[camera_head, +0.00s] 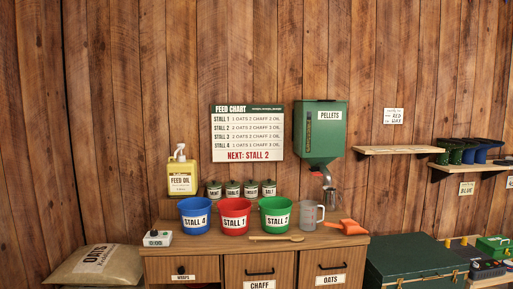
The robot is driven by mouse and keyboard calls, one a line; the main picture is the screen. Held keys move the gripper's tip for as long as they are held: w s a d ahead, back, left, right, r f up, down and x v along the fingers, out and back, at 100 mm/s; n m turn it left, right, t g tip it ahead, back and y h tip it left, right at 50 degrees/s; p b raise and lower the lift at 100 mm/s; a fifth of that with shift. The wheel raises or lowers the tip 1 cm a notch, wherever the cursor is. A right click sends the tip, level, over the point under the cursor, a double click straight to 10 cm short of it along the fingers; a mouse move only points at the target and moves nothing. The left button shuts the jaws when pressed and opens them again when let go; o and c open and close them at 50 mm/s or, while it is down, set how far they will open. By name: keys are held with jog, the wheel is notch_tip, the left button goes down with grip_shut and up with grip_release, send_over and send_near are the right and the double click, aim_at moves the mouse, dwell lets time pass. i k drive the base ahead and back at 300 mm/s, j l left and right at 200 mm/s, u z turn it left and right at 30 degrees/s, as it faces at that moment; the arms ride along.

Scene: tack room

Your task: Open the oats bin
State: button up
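The oats bin is a wooden front (327,268) with a dark handle (332,266) and an "OATS" label (327,280), at the right of the wooden cabinet (210,252). Its front looks flush with the cabinet, so it appears closed. Its lower part is cut off by the picture's bottom edge. A chaff bin (259,268) with a similar handle is just left of it. My gripper is not in view.
Blue (195,215), red (235,216) and green (274,215) buckets, a clear jug (311,214), an orange scoop (346,226) and a wooden spoon (275,238) are on the cabinet top. A sack (95,266) lies left, a green chest (415,260) stands right.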

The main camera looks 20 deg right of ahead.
aim_at(338, 267)
jog(key=i+l+z, duration=0.15)
jog(key=i+l, duration=0.3)
jog(key=l, duration=0.35)
jog(key=i+l+z, duration=0.2)
jog(key=i+l, duration=0.3)
jog(key=l, duration=0.2)
jog(key=i+l+z, duration=0.15)
jog(key=i+l, duration=0.35)
jog(key=l, duration=0.15)
